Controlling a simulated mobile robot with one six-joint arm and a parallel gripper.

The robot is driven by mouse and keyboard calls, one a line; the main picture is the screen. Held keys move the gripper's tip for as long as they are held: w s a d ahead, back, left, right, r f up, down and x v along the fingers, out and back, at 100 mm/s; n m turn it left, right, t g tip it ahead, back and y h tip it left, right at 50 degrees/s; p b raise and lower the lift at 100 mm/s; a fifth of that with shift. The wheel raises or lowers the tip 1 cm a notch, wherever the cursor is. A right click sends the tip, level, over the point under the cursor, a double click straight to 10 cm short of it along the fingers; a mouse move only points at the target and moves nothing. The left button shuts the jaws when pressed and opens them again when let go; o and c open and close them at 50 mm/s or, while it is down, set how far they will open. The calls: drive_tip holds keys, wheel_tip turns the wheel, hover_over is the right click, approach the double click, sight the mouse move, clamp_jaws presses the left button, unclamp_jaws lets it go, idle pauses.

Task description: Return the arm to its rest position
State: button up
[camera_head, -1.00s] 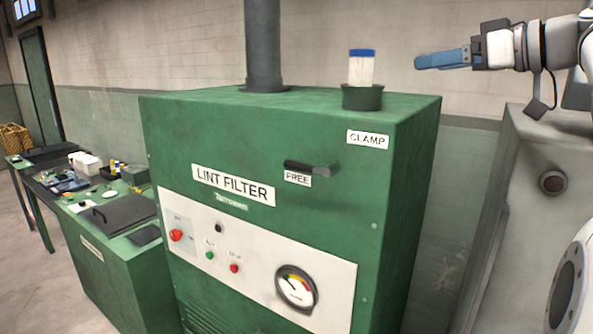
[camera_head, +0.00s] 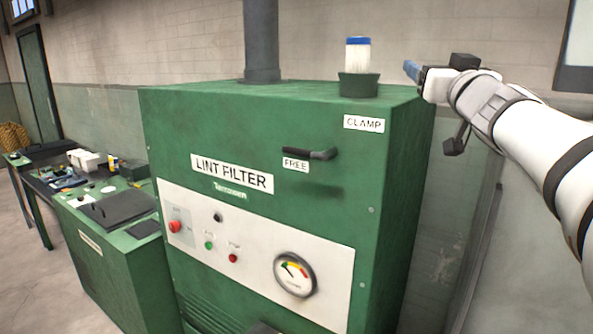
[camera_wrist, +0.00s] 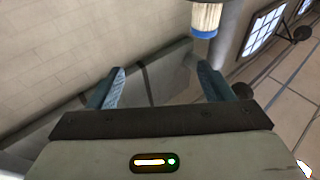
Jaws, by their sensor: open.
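My gripper (camera_head: 411,70) is in the air at the upper right of the head view, just right of the filter cartridge and pointing left. In the wrist view its two blue fingers (camera_wrist: 160,88) are spread wide with nothing between them.
A black lever (camera_head: 322,154) on the cabinet front lies beside the FREE label, below the CLAMP label. A grey duct (camera_head: 262,40) rises from the cabinet top. A green bench (camera_head: 110,250) with several small items stands at the left. The air above the cabinet's front is clear.

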drive_tip(key=s+f+m+g+h+b, duration=0.1)
drive_tip(key=s+f+m+g+h, duration=0.2)
drive_tip(key=f, duration=0.9)
drive_tip(key=s+f+m+g+h+b, duration=0.1)
drive_tip(key=s+f+g+h, duration=0.3)
drive_tip(key=f, duration=0.8)
drive_tip(key=s+a+f+n+g+y, duration=0.1)
drive_tip(key=s+a+f+g+y, duration=0.1)
drive_tip(key=s+f, duration=0.4)
drive_tip(key=s+a+f+n+g+y, duration=0.1)
drive_tip(key=s+a+f+g, duration=0.3)
drive_tip(key=f, duration=0.5)
drive_tip(key=s+a+f+n+g+y+b, duration=0.1)
drive_tip(key=s+a+f+g+y, duration=0.2)
drive_tip(key=s+f, duration=0.4)
drive_tip(key=shift+s+a+f+g, duration=0.2)
drive_tip(key=shift+s+a+g, duration=0.15)
drive_tip(key=shift+g, duration=0.45)
drive_tip(key=shift+a, duration=0.1)
drive_tip(key=shift+c, duration=0.2)
